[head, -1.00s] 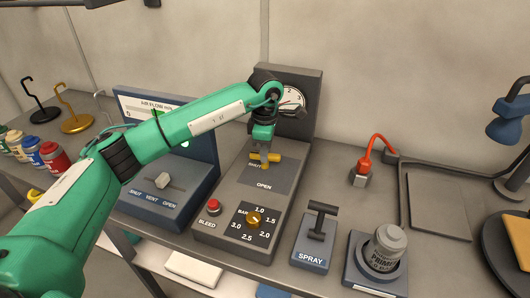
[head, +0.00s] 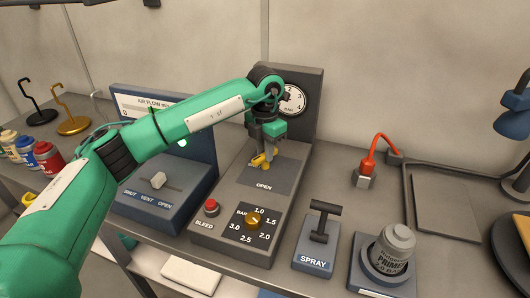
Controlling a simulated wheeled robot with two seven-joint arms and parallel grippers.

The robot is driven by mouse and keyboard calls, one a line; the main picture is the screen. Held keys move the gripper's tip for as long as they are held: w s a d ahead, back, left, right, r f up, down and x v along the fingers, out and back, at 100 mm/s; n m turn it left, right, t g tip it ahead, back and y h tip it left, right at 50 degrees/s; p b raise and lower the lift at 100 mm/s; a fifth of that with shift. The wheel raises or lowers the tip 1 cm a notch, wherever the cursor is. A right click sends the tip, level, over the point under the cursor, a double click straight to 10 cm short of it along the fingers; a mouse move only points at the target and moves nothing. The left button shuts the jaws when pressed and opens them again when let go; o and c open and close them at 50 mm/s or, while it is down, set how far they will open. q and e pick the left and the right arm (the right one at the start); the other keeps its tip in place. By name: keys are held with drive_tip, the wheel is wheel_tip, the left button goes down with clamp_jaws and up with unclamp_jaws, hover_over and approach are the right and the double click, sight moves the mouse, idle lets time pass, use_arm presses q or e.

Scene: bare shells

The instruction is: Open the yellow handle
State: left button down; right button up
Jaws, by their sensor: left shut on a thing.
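The yellow handle (head: 260,161) sits on the dark upper panel of the grey pressure unit (head: 229,207), above the word OPEN. My left gripper (head: 262,158) reaches down over it and is shut on it. The fingers and wrist hide part of the handle, and the SHUT label cannot be read now. A round gauge (head: 292,100) stands on the back plate behind, partly covered by my arm. My right gripper is not in view.
The unit also carries a red BLEED button (head: 211,207) and a yellow BAR knob (head: 253,221). An air-flow box with a slider (head: 158,180) stands left. A SPRAY lever (head: 322,209) and a primer can (head: 394,246) stand right.

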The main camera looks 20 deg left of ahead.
use_arm(q)
drive_tip(key=shift+n, duration=1.3)
drive_tip(key=shift+n+b, duration=0.45)
drive_tip(key=shift+n, duration=0.85)
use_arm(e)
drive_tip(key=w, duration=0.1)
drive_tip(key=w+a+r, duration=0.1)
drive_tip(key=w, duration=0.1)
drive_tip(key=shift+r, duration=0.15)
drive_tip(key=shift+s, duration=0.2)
use_arm(q)
drive_tip(key=c, duration=1.3)
unclamp_jaws()
wheel_tip(320, 180, up, 14)
drive_tip(key=shift+f+b, duration=0.1)
drive_tip(key=shift+b, duration=0.55)
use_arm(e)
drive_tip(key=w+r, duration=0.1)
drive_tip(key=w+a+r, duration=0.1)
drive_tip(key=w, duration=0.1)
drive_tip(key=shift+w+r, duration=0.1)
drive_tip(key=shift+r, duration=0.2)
